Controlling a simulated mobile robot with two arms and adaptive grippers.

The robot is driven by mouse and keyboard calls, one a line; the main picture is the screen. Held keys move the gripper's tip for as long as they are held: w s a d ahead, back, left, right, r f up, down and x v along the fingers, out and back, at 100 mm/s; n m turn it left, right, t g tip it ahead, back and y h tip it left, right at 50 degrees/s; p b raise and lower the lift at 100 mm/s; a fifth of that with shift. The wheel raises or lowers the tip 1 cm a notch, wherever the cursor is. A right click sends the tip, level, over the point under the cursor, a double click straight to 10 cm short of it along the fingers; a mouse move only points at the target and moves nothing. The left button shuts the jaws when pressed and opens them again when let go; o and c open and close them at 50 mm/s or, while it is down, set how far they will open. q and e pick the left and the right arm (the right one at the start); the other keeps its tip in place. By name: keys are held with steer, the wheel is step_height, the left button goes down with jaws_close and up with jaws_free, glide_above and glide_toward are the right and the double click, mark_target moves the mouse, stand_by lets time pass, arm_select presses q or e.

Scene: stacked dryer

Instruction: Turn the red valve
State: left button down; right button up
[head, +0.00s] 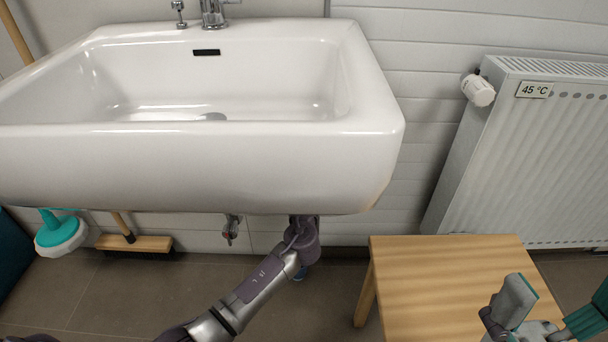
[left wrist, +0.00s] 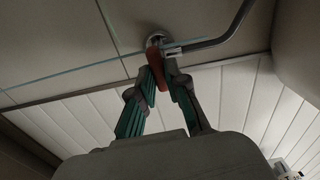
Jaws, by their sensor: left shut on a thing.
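The red valve (left wrist: 157,79) shows in the left wrist view as a small reddish handle at a metal pipe fitting by the tiled surface. My left gripper (left wrist: 164,66) is shut on it, with one finger on each side of the handle. The fingers partly cover the valve. In the head view my left arm reaches up under the sink, and the sink hides its gripper and the valve. My right gripper (head: 514,309) is at the lower right in the head view, by the wooden stool; its finger opening is not clear.
The white sink (head: 200,160) overhangs my left arm. A metal pipe (left wrist: 222,37) curves beside the valve. A wooden stool (head: 440,270) stands at the right, before a radiator (head: 540,160). A broom (head: 135,244) and a teal-and-white brush (head: 60,234) are under the sink's left side.

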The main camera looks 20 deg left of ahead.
arm_select(q)
steer(key=shift+d, duration=0.1)
steer(key=c, duration=1.2)
jaws_free()
steer(key=shift+o, duration=0.2)
steer(key=v, duration=1.2)
